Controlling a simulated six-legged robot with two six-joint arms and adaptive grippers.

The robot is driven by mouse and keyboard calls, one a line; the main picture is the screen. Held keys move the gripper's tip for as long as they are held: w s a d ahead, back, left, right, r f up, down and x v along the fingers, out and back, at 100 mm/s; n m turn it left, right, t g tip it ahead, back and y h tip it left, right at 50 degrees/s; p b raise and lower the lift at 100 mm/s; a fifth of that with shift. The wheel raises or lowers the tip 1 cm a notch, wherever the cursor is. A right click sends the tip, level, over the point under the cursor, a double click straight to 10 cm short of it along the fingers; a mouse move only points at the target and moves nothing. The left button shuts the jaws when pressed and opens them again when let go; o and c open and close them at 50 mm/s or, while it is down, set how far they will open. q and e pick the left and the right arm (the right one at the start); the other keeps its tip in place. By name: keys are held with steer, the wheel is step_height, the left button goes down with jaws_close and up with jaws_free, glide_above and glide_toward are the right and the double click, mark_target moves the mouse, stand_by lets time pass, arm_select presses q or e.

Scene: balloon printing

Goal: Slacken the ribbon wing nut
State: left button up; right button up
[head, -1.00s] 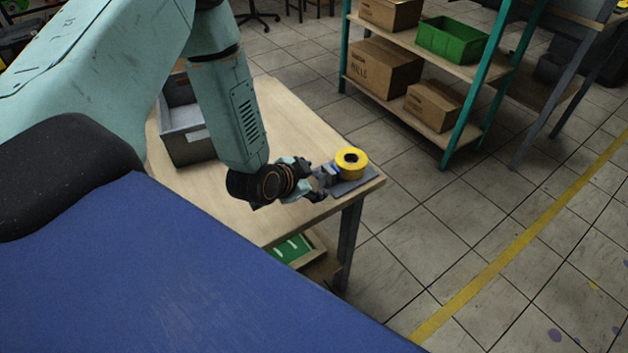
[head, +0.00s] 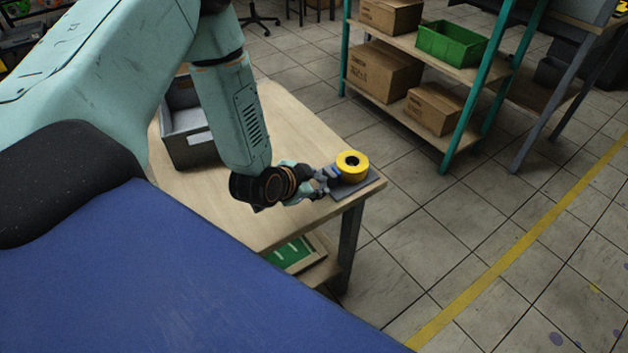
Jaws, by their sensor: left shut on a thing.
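A yellow ribbon roll (head: 352,165) with a dark centre sits on a small grey base (head: 352,189) at the right end of the wooden table. My left gripper (head: 324,181) is at the left side of the roll and base, low over the tabletop. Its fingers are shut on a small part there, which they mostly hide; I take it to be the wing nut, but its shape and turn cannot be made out. My right gripper is not in view.
The wooden table (head: 290,130) has a grey bin (head: 190,145) at its back left. Its middle is clear. A lower shelf holds a green framed item (head: 288,253). A rack with cardboard boxes (head: 385,70) and a green crate (head: 452,42) stands beyond.

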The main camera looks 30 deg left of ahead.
arm_select(q)
steer(key=shift+w+a+r+n+h+p, duration=0.15)
steer(key=shift+r+n+h+p, duration=0.15)
steer(key=shift+h+p, duration=0.35)
steer(key=shift+a+f+n+g+h, duration=0.1)
steer(key=shift+n+g+h, duration=0.2)
steer(key=shift+g, duration=0.1)
steer(key=shift+h, duration=0.25)
steer(key=o, duration=1.2)
steer(key=shift+c, duration=0.2)
steer(key=shift+f, duration=0.1)
